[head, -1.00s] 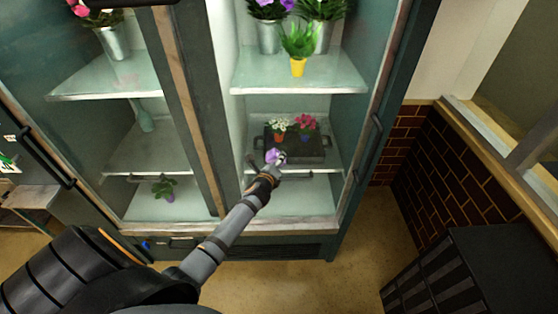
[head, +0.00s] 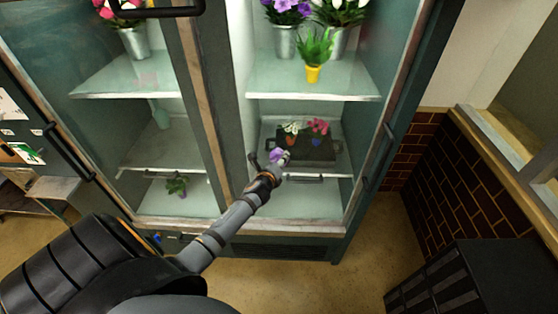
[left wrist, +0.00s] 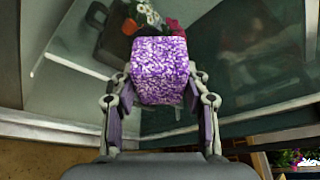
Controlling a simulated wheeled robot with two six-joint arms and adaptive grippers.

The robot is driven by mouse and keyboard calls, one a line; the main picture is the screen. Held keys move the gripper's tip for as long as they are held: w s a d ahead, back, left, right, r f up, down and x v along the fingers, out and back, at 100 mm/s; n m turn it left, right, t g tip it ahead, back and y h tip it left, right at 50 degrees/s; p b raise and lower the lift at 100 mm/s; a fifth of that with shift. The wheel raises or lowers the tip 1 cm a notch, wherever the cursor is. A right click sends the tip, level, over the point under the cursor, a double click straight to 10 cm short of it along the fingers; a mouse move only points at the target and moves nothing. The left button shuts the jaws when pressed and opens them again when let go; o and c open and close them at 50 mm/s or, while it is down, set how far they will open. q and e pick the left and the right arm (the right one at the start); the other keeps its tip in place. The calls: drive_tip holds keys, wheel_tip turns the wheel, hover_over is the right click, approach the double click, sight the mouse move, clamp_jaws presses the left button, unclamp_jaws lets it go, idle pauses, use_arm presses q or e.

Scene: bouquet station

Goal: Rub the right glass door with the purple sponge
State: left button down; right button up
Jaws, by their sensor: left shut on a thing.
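The purple sponge (left wrist: 160,70) is a speckled purple and white block. In the left wrist view it sits between the two fingers of my left gripper (left wrist: 160,98), which is shut on it. In the head view my left gripper (head: 278,163) is in front of the lower part of the right glass door (head: 312,100), and the sponge (head: 276,155) shows small at its tip. I cannot tell whether the sponge touches the glass. My right gripper is not in view.
Behind the glass are shelves with a dark tray (head: 318,150) of small potted flowers, a yellow pot (head: 313,73) and metal vases (head: 285,40). A dark cabinet (head: 465,275) stands at the lower right by a brick wall (head: 450,180). Floor between is clear.

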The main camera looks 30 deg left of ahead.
use_arm(q)
drive_tip(key=shift+w+d+r, duration=0.1)
drive_tip(key=shift+w+d, duration=0.45)
drive_tip(key=shift+d, duration=0.35)
drive_tip(key=shift+w+d, duration=0.55)
drive_tip(key=shift+d, duration=0.3)
drive_tip(key=shift+w+d, duration=0.4)
drive_tip(key=shift+d, duration=0.25)
drive_tip(key=shift+w+d, duration=0.4)
drive_tip(key=shift+d, duration=0.25)
drive_tip(key=shift+w+d+b, duration=0.3)
drive_tip(key=shift+w+d, duration=0.15)
drive_tip(key=shift+d, duration=0.35)
drive_tip(key=shift+w+d+b, duration=0.25)
drive_tip(key=shift+w+d, duration=0.15)
drive_tip(key=shift+d, duration=0.35)
drive_tip(key=shift+s, duration=0.15)
drive_tip(key=shift+s+d, duration=0.1)
drive_tip(key=shift+s, duration=0.2)
drive_tip(key=p, duration=0.1)
approach(309, 156)
drive_tip(key=shift+w+d+f, duration=0.3)
drive_tip(key=shift+d+f, duration=0.55)
drive_tip(key=shift+f, duration=0.1)
